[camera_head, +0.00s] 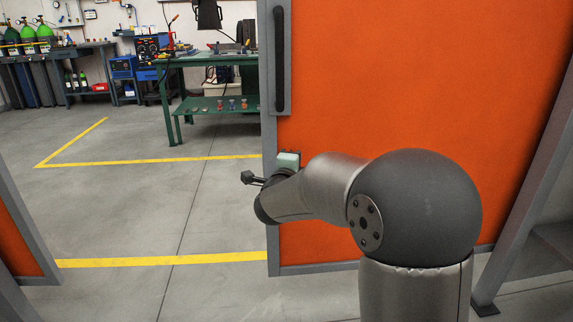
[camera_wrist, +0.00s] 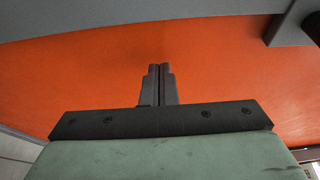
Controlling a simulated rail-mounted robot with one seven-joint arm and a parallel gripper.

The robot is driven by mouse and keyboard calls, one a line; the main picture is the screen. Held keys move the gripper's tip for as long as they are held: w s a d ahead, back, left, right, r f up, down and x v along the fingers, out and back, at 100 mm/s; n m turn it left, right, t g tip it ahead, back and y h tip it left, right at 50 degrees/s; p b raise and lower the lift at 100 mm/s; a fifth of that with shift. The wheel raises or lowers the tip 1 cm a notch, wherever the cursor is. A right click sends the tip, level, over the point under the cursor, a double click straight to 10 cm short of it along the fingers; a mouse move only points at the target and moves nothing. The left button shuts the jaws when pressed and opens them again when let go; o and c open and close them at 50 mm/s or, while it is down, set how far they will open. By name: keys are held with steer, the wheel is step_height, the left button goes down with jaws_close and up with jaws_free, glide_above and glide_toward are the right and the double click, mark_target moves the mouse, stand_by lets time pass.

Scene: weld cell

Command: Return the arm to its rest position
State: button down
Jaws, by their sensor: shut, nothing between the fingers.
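My arm reaches forward in the head view, bent at a large dark rounded joint, with its wrist in front of the left edge of an orange door panel. In the wrist view my gripper (camera_wrist: 158,72) has its two dark fingers side by side, closed together and empty. The orange panel (camera_wrist: 90,70) fills the space behind the fingers. In the head view the fingers are hidden by my wrist. I cannot tell whether the gripper touches the panel.
The orange door (camera_head: 430,80) has a grey frame and a long dark handle (camera_head: 279,60). An opening lies to its left, with another orange panel (camera_head: 20,240) at far left. Beyond are clear floor with yellow lines (camera_head: 160,261) and a green workbench (camera_head: 215,104).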

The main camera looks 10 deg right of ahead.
steer(key=a+p+v, duration=0.1)
steer(key=p+v, duration=0.1)
steer(key=v, duration=0.7)
steer(key=s+a+r+n+g+y+p, duration=0.4)
steer(key=r+n+p, duration=0.3)
steer(key=p, duration=0.4)
steer(key=s+a+r+n+g+y+p, duration=0.1)
steer(key=s+r+n+y+p, duration=0.5)
steer(key=p, duration=0.5)
steer(key=s+d+r+n+g+p, duration=0.1)
steer(key=s+r+n+g+p, duration=0.2)
steer(key=s+p, duration=0.3)
steer(key=s+d+r+n+g+h+p, duration=0.1)
steer(key=s+r+n+g+p, duration=0.3)
steer(key=s, duration=0.4)
steer(key=s+d+r+n+g+h+p, duration=0.1)
steer(key=s+d+r+n+g+p, duration=0.2)
steer(key=s+p, duration=0.4)
steer(key=shift+s+d+r+n+g+p, duration=0.15)
steer(key=shift+s+r+n+g+p, duration=0.2)
steer(key=shift+r, duration=0.55)
